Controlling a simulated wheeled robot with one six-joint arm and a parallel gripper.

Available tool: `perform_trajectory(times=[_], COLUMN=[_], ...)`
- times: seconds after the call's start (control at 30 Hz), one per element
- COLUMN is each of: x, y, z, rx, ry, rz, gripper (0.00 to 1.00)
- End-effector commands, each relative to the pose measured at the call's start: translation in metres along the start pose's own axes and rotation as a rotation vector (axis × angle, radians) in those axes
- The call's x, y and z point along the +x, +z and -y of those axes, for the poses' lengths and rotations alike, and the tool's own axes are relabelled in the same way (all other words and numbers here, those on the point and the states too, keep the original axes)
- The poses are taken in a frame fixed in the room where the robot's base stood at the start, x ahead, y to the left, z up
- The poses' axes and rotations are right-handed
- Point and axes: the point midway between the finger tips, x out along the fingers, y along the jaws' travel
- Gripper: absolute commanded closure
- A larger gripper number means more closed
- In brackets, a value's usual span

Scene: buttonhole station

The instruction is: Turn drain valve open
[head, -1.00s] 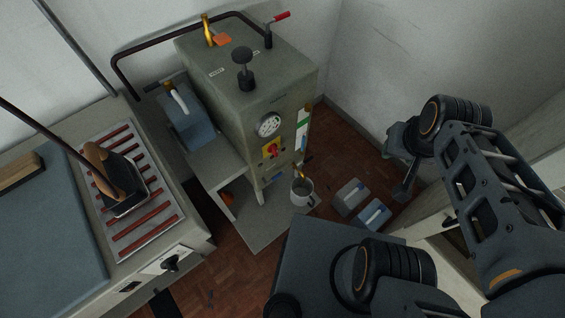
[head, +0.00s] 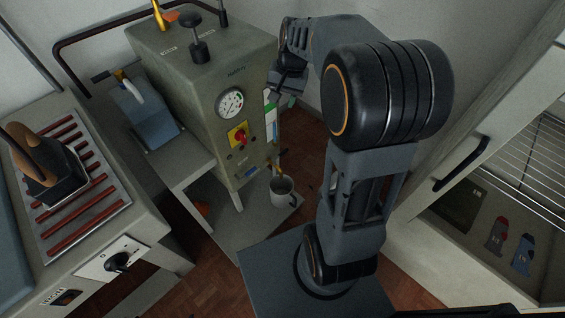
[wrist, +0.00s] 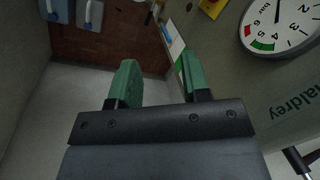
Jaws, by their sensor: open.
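The drain valve (head: 279,171) is a small brass-coloured fitting low on the front right of the grey-green boiler cabinet (head: 190,90), just above a mug. A small fitting at the top of the wrist view (wrist: 153,12) looks like the same valve, but it is too small to tell its handle position. My gripper (head: 279,98) is beside the cabinet's upper right side, above the valve and apart from it. In the wrist view its two green-padded fingers (wrist: 159,78) are spread with nothing between them.
A grey mug (head: 283,192) stands under the valve. A pressure gauge (head: 230,103) and a yellow-red switch (head: 238,135) are on the cabinet front. An iron (head: 40,170) rests on a slatted stand at left. An open-fronted cupboard (head: 490,210) stands at right. Brown floor shows between.

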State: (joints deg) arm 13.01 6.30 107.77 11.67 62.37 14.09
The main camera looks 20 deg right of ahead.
Motion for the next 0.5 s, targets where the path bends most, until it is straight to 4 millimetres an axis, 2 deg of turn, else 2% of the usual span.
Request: perform_trajectory(times=[0.03,0.2,0.3,0.4,0.5], x=[0.054,0.147,0.195,0.232,0.258], y=[-0.026,-0.092,-0.119,-0.138,-0.15], z=[-0.012,-0.04,-0.058,-0.074,-0.086], rx=[0.079,0.305,0.41,0.49,0.545], ry=[-0.01,-0.055,-0.076,-0.094,-0.108], rz=[0.037,0.135,0.18,0.217,0.243], gripper=[0.57,0.57,0.57,0.57,0.57])
